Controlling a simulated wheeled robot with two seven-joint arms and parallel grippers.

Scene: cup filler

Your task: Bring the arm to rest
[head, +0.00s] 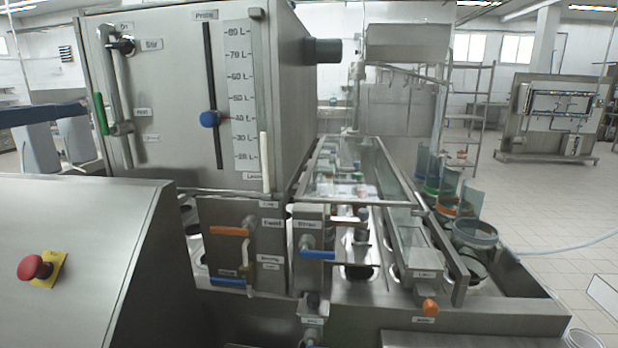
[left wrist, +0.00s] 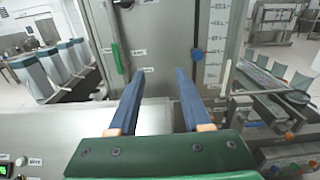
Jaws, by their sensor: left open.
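My left gripper (left wrist: 158,72) shows in the left wrist view with its two blue fingers apart. Nothing is between them; the steel front of the machine stands behind the gap. In the head view a blue finger of the left gripper (head: 80,106) reaches in at the left edge, left of the steel tank (head: 170,90). It appears clear of the tank's green-handled valve (head: 101,114). My right gripper shows in neither view.
A steel console with a red stop button (head: 34,268) fills the lower left. Valves with an orange handle (head: 229,231) and a blue handle (head: 317,255) stick out at the machine's front. The tiled floor further right is mostly open.

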